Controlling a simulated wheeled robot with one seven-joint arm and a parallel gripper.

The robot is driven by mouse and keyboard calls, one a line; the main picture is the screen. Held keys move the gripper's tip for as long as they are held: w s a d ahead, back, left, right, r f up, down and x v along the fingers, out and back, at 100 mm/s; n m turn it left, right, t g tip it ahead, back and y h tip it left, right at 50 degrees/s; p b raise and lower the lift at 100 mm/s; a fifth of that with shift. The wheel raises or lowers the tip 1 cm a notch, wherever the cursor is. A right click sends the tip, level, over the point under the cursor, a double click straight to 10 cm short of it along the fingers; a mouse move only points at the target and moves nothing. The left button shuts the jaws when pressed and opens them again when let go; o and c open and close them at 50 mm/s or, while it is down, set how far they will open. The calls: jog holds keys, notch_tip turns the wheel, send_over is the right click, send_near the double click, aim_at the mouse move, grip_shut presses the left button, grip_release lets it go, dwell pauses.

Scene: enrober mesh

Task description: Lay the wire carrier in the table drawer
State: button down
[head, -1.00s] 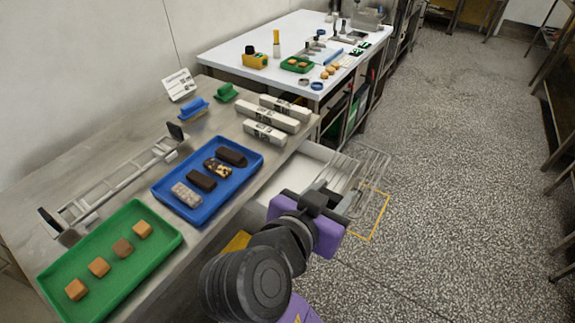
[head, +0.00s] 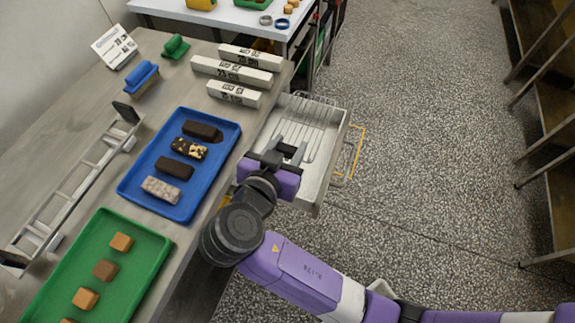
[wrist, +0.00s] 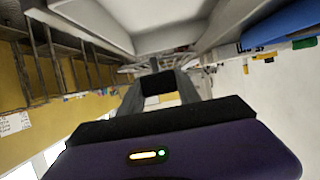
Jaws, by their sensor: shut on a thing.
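The wire carrier (head: 304,133), a rack of thin parallel silver wires, shows in the head view over the open table drawer (head: 335,150). Its far end overlaps the drawer's far edge, and thin wire also shows past the drawer's right wall. I cannot tell whether it touches the drawer floor. My gripper (head: 287,151) is shut on the carrier's near end, above the drawer's near left part. In the wrist view, the dark fingers (wrist: 158,88) show, but the held part is hard to make out.
Left of the drawer, the steel table holds a blue tray (head: 126,188) of bars, a green tray (head: 150,262) of caramel-coloured cubes, white boxes (head: 238,71) and a metal frame (head: 68,195). A yellow outline (head: 358,150) marks the floor right of the drawer. Shelving stands far right.

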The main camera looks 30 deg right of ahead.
notch_tip(320, 180, down, 9)
jog(key=shift+f, duration=0.1)
dwell(0.4)
jog(key=shift+f+b, duration=0.35)
jog(key=shift+b, duration=0.1)
jog(key=shift+f, duration=0.25)
jog(key=c, duration=0.8)
grip_release()
jog(key=shift+c, duration=0.2)
jog(key=shift+r, duration=0.1)
